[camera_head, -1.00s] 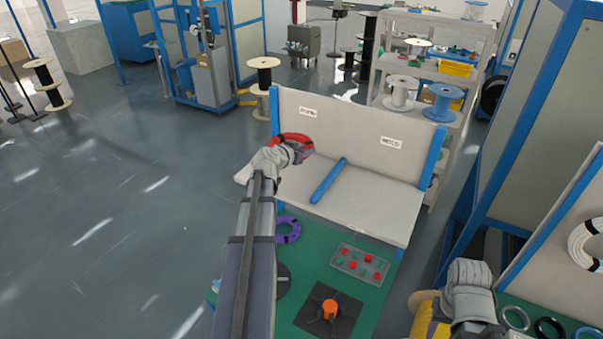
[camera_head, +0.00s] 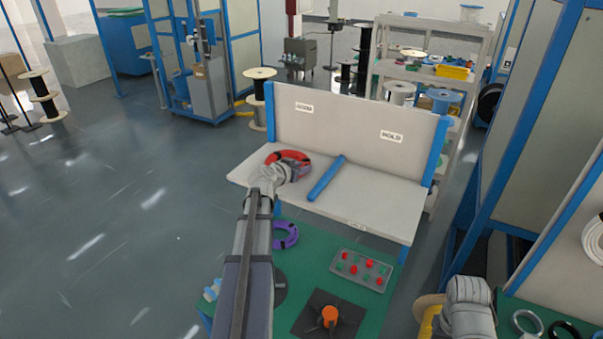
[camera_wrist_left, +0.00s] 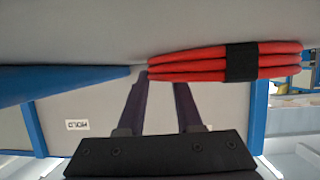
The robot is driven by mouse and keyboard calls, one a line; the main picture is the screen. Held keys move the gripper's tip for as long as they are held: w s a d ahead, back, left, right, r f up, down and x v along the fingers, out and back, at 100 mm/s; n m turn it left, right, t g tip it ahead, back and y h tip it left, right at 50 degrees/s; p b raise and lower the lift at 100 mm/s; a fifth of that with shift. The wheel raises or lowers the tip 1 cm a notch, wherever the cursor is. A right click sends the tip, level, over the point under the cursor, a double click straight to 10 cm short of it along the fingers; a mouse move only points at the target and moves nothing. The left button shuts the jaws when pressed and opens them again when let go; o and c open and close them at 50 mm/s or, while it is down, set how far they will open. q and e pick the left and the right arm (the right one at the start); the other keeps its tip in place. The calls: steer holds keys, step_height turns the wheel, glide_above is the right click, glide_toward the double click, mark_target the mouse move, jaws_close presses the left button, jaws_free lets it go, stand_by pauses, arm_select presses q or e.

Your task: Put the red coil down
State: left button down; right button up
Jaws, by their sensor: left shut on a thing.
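The red coil (camera_head: 290,154) is at the left part of the pale shelf (camera_head: 370,205), on the GOOD-label side of the blue divider bar (camera_head: 326,178). My left gripper (camera_head: 284,171) is shut on the coil. In the left wrist view the red coil (camera_wrist_left: 195,66), with a black band, lies at the tips of the left gripper's two dark fingers (camera_wrist_left: 158,85). The coil is close to the pale surface; I cannot tell whether it touches. My right gripper (camera_head: 468,290) is at the lower right, its fingers not clear.
The back panel (camera_head: 350,115) carries a GOOD label (camera_head: 304,106) and a HOLD label (camera_head: 391,136). The HOLD side is clear. On the green bench (camera_head: 312,262) lie a purple coil (camera_head: 290,235) and a button box (camera_head: 362,269). A blue post (camera_head: 437,150) stands at the panel's right end.

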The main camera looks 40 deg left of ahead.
arm_select(q)
steer(key=shift+f, duration=0.1)
steer(key=c, duration=0.6)
jaws_free()
steer(key=shift+r, duration=0.2)
steer(key=p+v, duration=0.4)
steer(key=v, duration=0.8)
steer(key=shift+f+p, duration=0.1)
steer(key=shift+p, duration=0.25)
